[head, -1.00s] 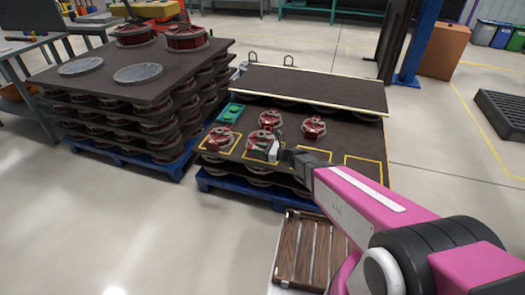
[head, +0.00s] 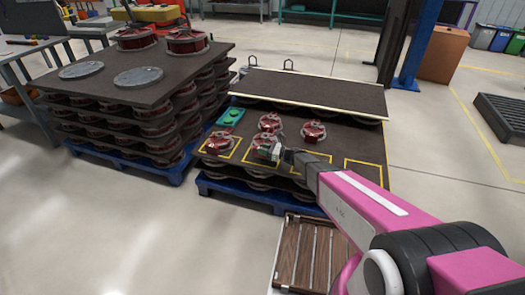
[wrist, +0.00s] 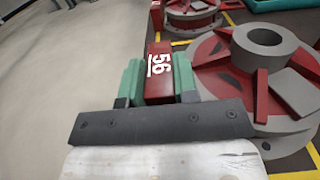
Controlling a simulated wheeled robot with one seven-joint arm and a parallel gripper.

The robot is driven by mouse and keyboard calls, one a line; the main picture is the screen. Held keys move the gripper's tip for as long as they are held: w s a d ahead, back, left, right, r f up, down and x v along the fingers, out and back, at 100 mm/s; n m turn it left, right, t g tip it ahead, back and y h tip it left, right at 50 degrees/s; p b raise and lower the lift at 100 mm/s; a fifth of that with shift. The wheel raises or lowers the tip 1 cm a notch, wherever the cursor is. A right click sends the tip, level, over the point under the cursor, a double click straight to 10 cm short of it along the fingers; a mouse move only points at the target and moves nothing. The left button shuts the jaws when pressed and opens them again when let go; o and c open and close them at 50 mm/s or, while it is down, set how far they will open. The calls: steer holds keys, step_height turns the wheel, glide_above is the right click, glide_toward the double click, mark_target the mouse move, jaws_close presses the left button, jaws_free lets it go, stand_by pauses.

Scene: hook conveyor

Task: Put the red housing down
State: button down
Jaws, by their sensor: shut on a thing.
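The red housing (head: 262,148) is a round red body on a grey flanged base with a grey hub. It is at the second yellow-outlined square from the left on the dark board. My gripper (head: 275,152) is at its right side. In the wrist view the housing (wrist: 262,92) fills the right side, and my gripper (wrist: 157,78) has its green fingers shut on its red tab marked "56". The housing looks level and at or very close to the board; I cannot tell whether its base touches. Its lower edge is partly hidden.
Another housing (head: 219,143) stands in the leftmost square. Two more stand behind, one (head: 270,122) in the middle and one (head: 313,131) to the right. A green tray (head: 230,116) lies at the back left. The rightmost yellow square (head: 363,172) is empty.

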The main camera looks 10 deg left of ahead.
mark_target(263, 158)
steer(key=shift+f, duration=1.75)
steer(key=shift+f, duration=0.1)
steer(key=c, duration=0.9)
jaws_free()
steer(key=shift+f, duration=0.1)
